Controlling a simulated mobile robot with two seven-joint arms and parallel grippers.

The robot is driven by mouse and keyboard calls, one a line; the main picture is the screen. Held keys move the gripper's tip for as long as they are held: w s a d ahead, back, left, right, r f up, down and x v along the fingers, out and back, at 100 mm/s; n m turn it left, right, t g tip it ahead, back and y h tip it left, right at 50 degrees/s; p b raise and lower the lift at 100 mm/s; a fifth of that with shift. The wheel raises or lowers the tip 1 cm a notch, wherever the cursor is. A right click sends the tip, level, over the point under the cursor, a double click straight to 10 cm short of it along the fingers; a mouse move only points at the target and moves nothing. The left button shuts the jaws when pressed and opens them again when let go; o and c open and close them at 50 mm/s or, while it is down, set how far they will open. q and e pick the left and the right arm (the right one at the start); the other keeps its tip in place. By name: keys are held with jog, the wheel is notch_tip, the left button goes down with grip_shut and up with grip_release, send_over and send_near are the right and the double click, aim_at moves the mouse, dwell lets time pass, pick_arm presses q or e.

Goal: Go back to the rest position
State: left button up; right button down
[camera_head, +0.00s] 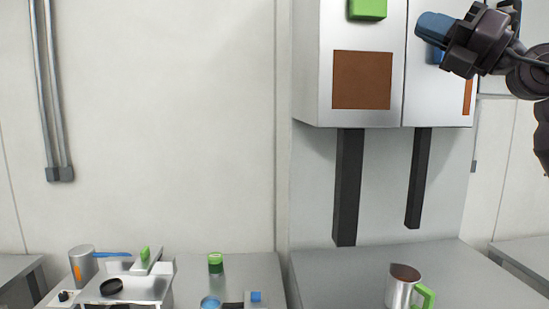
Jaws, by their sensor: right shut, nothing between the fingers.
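My right gripper (430,25) is at the top right, in front of the right door of a wall cabinet (312,60). Its fingers are shut with nothing between them and point left. My right arm comes in from the right edge. A blue patch (433,56) shows on the door just below the fingers, partly hidden by the gripper; I cannot tell if they touch. My left gripper is not in view.
A green handle (367,9) is on the left cabinet door. A metal jug (399,289) with a green handle stands on the counter (335,275) below. At lower left are a metal pot (82,264), a green-capped jar (215,263) and a metal appliance (125,288).

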jog(key=w+d+f+m+t+h, duration=0.25)
jog(key=f+m+t+h, duration=0.2)
jog(key=f+m, duration=0.6)
jog(key=w+d+f+m+t+h, duration=0.1)
jog(key=w+f+m+t+h, duration=0.3)
jog(key=f+m, duration=0.65)
notch_tip(320, 180, down, 27)
jog(key=s+d+m+g+h, duration=0.1)
jog(key=s+m+g+h, duration=0.1)
jog(key=m+h, duration=0.7)
jog(key=s+f+m+g, duration=0.25)
jog(key=s+f, duration=0.25)
jog(key=f, duration=0.4)
jog(key=s+f+m+g, duration=0.1)
jog(key=s+f+m, duration=0.3)
jog(key=f, duration=0.5)
jog(key=s+f+m+g+h, duration=0.1)
jog(key=s+f+g, duration=0.1)
jog(key=s+f, duration=0.5)
jog(key=s+a+f+m+g+h, duration=0.1)
jog(key=s+f+g, duration=0.1)
jog(key=s+f, duration=0.5)
jog(key=s, duration=0.5)
jog(key=shift+s+a+f+m+g, duration=0.15)
jog(key=shift+s+f+m+g, duration=0.15)
jog(key=shift+s+m+g, duration=0.1)
jog(key=c, duration=1.8)
grip_release()
jog(key=shift+w, duration=0.1)
jog(key=shift+c, duration=0.2)
